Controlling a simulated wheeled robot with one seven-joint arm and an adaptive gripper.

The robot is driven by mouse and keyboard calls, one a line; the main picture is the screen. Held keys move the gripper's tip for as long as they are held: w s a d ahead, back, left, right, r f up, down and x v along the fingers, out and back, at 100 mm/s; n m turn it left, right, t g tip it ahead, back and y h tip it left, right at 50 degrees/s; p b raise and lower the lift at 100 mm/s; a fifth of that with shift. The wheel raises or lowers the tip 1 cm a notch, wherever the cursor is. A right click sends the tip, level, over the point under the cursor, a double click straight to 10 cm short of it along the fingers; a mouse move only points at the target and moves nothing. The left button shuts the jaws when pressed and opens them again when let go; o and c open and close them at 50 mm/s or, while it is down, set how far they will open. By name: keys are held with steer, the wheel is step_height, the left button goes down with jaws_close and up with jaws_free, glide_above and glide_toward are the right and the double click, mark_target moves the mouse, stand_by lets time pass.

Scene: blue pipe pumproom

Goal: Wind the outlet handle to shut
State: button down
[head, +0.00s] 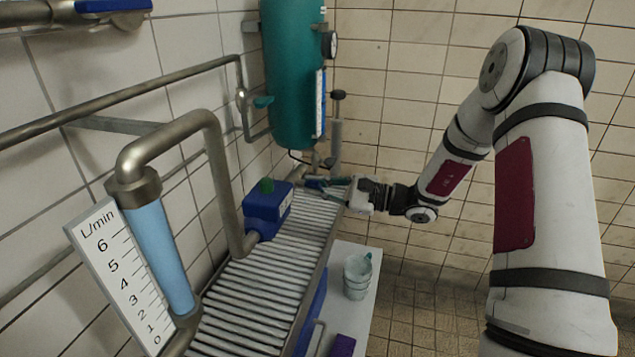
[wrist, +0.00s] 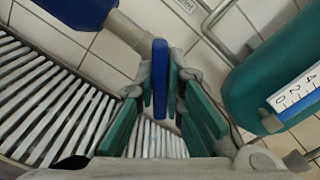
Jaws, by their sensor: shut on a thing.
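The outlet handle (wrist: 160,78) shows in the wrist view as a narrow blue lever, seen nearly end-on, at a grey pipe that comes in from the upper left. My gripper (wrist: 163,105) has its green finger pads on both sides of the lever and is shut on it. In the head view my gripper (head: 330,184) is at the far end of the slatted bench, below the teal tank. The lever is too small and covered to make out clearly there. How far it is turned I cannot tell.
The teal tank (head: 292,75) hangs on the wall, close above my gripper; it also shows in the wrist view (wrist: 285,75). A blue box (head: 262,209) with a green top stands on the slatted bench (head: 260,300).

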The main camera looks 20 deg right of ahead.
steer(key=m+p, duration=0.2)
steer(key=m, duration=0.2)
steer(key=shift+m, duration=0.3)
steer(key=shift+m+p, duration=0.85)
steer(key=shift+m, duration=0.75)
steer(key=shift+f+m, duration=0.1)
steer(key=shift+m, duration=0.2)
steer(key=c, duration=1.7)
jaws_free()
steer(key=v, duration=1.2)
